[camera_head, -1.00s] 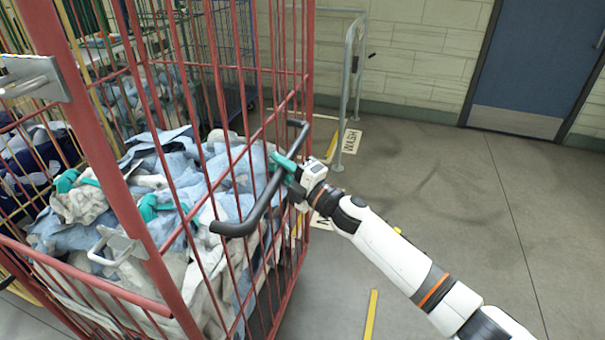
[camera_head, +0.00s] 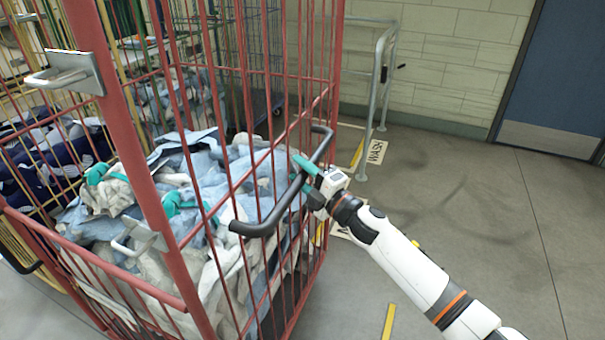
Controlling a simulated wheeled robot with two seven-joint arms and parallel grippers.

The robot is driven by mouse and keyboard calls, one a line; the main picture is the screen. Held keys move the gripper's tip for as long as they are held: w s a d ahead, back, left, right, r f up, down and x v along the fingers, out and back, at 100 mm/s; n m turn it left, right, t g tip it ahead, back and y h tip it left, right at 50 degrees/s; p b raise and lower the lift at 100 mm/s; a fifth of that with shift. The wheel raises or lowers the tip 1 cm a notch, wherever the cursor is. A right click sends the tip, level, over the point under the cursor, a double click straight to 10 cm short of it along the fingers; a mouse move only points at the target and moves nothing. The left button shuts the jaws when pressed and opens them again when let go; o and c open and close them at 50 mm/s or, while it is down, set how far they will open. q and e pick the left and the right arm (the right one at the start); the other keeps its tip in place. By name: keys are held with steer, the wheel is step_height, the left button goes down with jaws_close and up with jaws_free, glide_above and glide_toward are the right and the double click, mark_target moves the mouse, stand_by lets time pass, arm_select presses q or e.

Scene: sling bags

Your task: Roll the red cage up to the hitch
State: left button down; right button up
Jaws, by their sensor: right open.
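The red cage (camera_head: 172,258) fills the left and middle of the head view, upright and loaded with light blue, white and teal cloths (camera_head: 215,205). A black push handle (camera_head: 268,222) sticks out on its right side. My right gripper (camera_head: 300,181), with teal fingers, is open at this handle's upper part, its fingers apart around or beside the bar; I cannot tell if they touch it. My left gripper is not in view. I cannot make out a hitch.
A blue door (camera_head: 555,75) is at the right. Other cages with yellow and blue bars stand at the left and back. The floor (camera_head: 470,210) at the right is clear.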

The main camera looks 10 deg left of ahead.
steer(key=shift+d, duration=0.1)
steer(key=b+v, duration=0.1)
steer(key=v, duration=1.1)
steer(key=shift+f, duration=0.1)
